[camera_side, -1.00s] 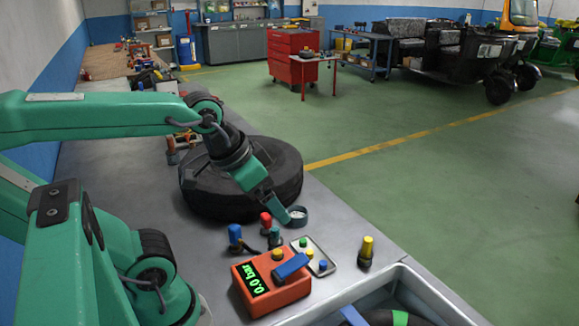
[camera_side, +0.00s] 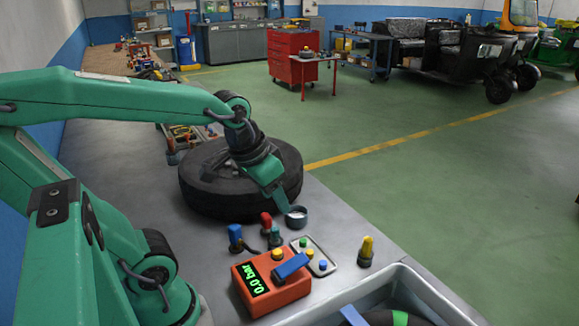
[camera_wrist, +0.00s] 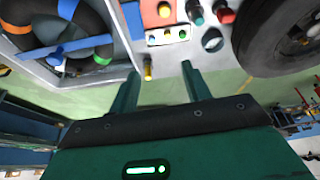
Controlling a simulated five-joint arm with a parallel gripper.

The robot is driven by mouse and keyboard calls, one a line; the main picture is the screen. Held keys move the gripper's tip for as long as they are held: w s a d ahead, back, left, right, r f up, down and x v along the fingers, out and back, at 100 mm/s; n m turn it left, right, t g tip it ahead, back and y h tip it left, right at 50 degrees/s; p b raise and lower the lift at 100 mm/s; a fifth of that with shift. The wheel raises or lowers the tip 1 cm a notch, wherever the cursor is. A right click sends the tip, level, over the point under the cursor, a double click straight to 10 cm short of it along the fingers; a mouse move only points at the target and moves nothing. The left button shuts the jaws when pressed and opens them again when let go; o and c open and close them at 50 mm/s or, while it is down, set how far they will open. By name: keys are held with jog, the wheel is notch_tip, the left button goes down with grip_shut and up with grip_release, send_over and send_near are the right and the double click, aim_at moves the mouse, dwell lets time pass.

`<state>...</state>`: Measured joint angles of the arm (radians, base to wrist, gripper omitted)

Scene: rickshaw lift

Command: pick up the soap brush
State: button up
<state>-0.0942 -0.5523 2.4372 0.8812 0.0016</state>
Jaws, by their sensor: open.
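No piece is plainly marked as the soap brush. The likeliest is a small upright piece with a yellow top and dark base (camera_side: 366,250), standing alone on the grey bench at the right edge. In the wrist view this yellow piece (camera_wrist: 148,68) shows between my fingers' lines, nearer the left finger. My gripper (camera_side: 283,205) is open and empty, pointing down above the bench beside the tyre, left of and behind the yellow piece. The wrist view shows both fingers of my gripper (camera_wrist: 160,72) apart. A small dark round cup (camera_side: 296,216) is by the fingertips; contact cannot be told.
A black tyre (camera_side: 215,195) lies behind my gripper. Blue (camera_side: 235,238), red (camera_side: 266,223) and green (camera_side: 275,238) topped pieces stand near an orange gauge box (camera_side: 262,294) and a small tray (camera_side: 326,268). A grey bin (camera_side: 432,290) is at the front right.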

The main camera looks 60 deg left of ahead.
jog(key=w+a+f+n+g, duration=0.2)
jog(key=w+a+f, duration=0.2)
jog(key=a+f, duration=0.1)
jog(key=n+g, duration=0.1)
jog(key=g, duration=0.1)
send_over(275, 228)
jog(key=f, duration=0.5)
jog(key=shift+s+d+f, duration=0.2)
jog(key=shift+d+f, duration=0.05)
jog(key=shift+f, duration=0.05)
jog(key=shift+a+f+n, duration=0.3)
jog(key=shift+a+f, duration=0.1)
jog(key=shift+f, duration=0.1)
jog(key=shift+f, duration=0.15)
jog(key=shift+f, duration=1.15)
jog(key=shift+w+d+f, duration=0.1)
jog(key=shift+f, duration=1.2)
jog(key=shift+w+d+f, duration=0.1)
jog(key=shift+f, duration=1.2)
